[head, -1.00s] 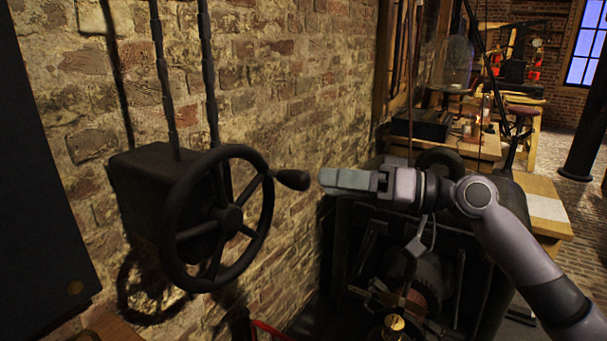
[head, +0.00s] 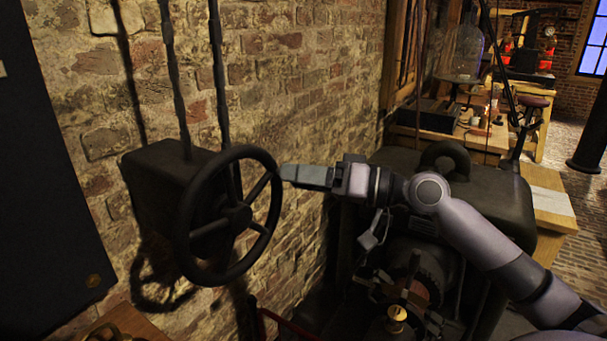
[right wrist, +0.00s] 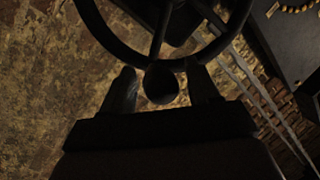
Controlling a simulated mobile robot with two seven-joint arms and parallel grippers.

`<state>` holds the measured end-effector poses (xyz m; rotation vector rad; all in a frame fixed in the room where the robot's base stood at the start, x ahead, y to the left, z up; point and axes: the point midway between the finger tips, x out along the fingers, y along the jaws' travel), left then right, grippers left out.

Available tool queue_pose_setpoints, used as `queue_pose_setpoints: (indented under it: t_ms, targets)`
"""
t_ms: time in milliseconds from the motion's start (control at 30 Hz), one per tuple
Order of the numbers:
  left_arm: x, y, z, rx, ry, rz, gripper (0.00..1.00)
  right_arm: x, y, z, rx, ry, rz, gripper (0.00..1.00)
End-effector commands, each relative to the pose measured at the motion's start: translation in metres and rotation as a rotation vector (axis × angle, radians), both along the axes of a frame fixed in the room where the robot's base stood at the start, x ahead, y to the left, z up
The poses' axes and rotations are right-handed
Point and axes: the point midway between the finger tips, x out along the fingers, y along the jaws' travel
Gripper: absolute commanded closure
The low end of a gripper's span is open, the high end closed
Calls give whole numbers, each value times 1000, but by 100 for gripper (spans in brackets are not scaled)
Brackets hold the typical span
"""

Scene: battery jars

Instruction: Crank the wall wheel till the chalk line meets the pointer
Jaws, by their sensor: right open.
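The dark wall wheel (head: 184,231) stands in front of a black box (head: 150,190) on the brick wall. Its spokes meet at a hub (head: 237,216). My right gripper (head: 284,172) is at the wheel's right rim in the head view and hides the crank handle there. The wheel's rim (right wrist: 112,42) passes just beyond the fingertips. I cannot make out a chalk line or a pointer. My left gripper is not in view.
A dark panel (head: 50,190) stands at the left. A large black machine (head: 470,200) stands below and behind my right arm. A bench with a glass jar (head: 467,50) is farther back.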

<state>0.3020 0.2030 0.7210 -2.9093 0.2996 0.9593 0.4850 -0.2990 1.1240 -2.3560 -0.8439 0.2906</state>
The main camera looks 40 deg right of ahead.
Motion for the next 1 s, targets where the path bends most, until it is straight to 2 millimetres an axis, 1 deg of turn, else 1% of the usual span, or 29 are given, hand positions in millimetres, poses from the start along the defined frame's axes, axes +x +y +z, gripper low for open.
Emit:
queue_pose_setpoints:
  t_ms: [200, 267, 300, 400, 567, 733, 867, 1000]
  targets:
    - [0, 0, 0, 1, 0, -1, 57, 0, 0, 0, 0, 0, 0, 39]
    - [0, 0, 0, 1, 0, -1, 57, 0, 0, 0, 0, 0, 0, 59]
    - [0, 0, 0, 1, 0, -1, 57, 0, 0, 0, 0, 0, 0, 72]
    - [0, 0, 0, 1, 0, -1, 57, 0, 0, 0, 0, 0, 0, 100]
    - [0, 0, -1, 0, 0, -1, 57, 0, 0, -1, 3, 1, -1, 100]
    - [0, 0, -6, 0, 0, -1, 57, 1, -2, -6, 33, 13, -1, 100]
    - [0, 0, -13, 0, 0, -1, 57, 2, -3, -13, 89, 36, -1, 100]
    - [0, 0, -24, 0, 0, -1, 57, 3, -6, -25, 180, 73, -1, 100]
